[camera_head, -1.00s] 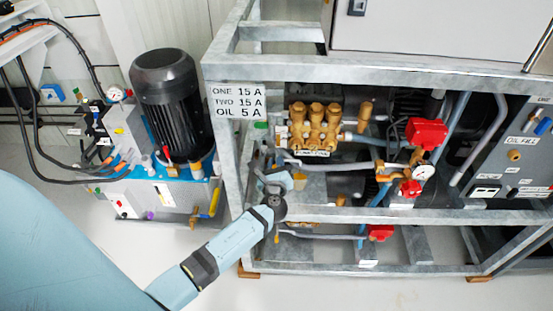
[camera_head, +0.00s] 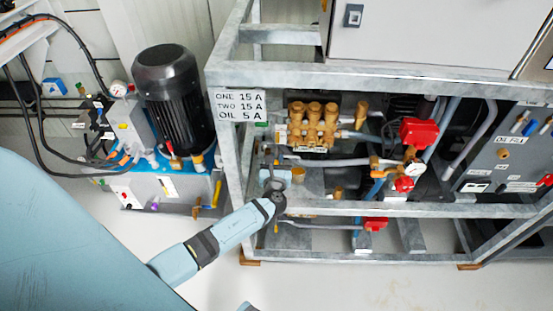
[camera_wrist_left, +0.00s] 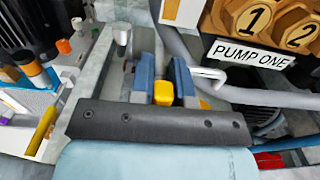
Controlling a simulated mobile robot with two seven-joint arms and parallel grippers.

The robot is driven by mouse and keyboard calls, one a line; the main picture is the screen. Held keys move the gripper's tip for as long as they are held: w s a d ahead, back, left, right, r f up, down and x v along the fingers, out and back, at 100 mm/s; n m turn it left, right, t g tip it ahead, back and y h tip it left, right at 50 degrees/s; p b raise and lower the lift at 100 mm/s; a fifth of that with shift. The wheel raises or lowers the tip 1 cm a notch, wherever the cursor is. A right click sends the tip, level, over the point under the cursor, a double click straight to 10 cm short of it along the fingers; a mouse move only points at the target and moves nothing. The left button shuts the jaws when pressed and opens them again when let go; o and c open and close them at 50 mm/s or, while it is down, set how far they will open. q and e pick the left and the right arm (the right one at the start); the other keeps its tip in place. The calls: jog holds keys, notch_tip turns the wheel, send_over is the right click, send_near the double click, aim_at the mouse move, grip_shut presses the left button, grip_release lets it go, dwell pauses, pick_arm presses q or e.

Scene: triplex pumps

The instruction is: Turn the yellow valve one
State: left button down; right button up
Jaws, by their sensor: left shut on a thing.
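The yellow valve handle (camera_wrist_left: 163,92) shows in the left wrist view between the two blue fingers of my left gripper (camera_wrist_left: 164,82). The gripper is shut on it, and the fingers hide its sides. In the head view my left gripper (camera_head: 274,178) reaches into the left end of the metal frame, below the brass pump. The handle is hard to make out there behind the gripper. The PUMP ONE label (camera_wrist_left: 252,54) is right of the fingers in the wrist view. My right gripper is not in view.
Metal frame bars (camera_head: 238,150) stand close around my left wrist. Grey pipes (camera_head: 335,162), red-capped parts (camera_head: 420,131) and a gauge (camera_head: 414,169) lie to the right. A black motor (camera_head: 170,90) stands left. The floor in front is free.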

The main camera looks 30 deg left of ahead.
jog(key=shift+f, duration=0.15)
pick_arm(q)
jog(key=c, duration=1.1)
grip_release()
jog(key=shift+s, duration=0.1)
jog(key=p+v, duration=0.1)
jog(key=v, duration=1.2)
jog(key=shift+s, duration=0.25)
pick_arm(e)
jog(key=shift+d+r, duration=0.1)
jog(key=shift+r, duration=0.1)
pick_arm(q)
jog(key=shift+d, duration=0.1)
